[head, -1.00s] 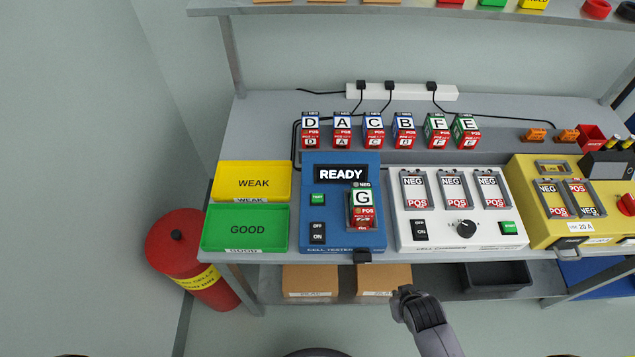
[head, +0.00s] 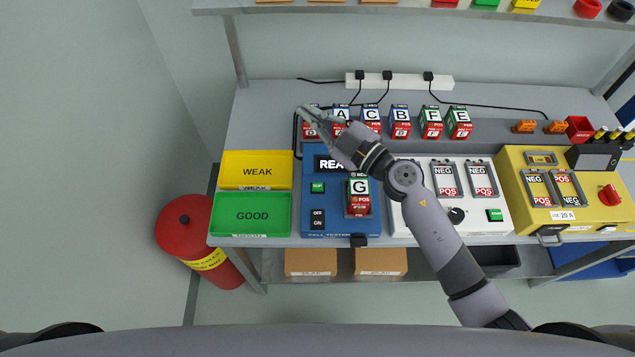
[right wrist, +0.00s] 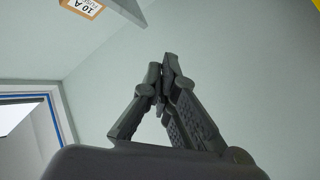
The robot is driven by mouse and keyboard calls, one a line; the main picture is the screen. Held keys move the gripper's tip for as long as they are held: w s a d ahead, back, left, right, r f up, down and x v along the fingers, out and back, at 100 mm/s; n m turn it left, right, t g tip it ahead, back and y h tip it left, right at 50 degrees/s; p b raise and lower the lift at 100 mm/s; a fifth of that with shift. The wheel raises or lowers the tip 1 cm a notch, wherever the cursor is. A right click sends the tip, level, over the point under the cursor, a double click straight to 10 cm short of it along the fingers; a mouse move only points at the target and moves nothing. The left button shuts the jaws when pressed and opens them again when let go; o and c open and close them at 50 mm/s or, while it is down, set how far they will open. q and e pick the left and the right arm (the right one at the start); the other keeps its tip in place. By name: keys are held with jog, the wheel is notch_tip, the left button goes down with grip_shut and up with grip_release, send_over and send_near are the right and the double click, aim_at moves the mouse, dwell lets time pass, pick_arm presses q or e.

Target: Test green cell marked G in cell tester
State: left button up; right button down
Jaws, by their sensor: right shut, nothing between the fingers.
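The green cell marked G (head: 358,187) sits in the slot of the blue cell tester (head: 336,220), with its NEG end toward the back and its red POS end toward the front. The tester's display (head: 327,163) is partly covered by my right arm; only "REA" can be read. The green TEST button (head: 317,188) and the OFF/ON switch (head: 317,219) are at the tester's left. My right gripper (head: 303,109) is shut and empty, over the row of cells near cell D, behind the tester. It also shows shut in the right wrist view (right wrist: 163,68). My left gripper is out of view.
Cells D, A, C, B, F and E (head: 460,122) stand behind the tester; D is mostly hidden. The yellow WEAK tray (head: 230,178) and green GOOD tray (head: 225,229) are at left. A white charger (head: 406,226) and a yellow device (head: 515,170) stand at right.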

jog(key=s+a+f+n+g+h, duration=0.1)
jog(key=s+a+f+n+g, duration=0.15)
jog(key=f+n+g, duration=0.35)
jog(key=g+h, duration=0.3)
jog(key=h, duration=0.2)
send_over(318, 189)
notch_tip(318, 189, down, 7)
jog(key=shift+m+p, duration=0.3)
jog(key=shift+p, duration=0.05)
jog(key=shift+f+g, duration=0.1)
jog(key=shift+g, duration=0.2)
notch_tip(318, 189, down, 7)
jog(key=b, duration=0.8)
jog(key=shift+f, duration=0.75)
jog(key=shift+f, duration=0.2)
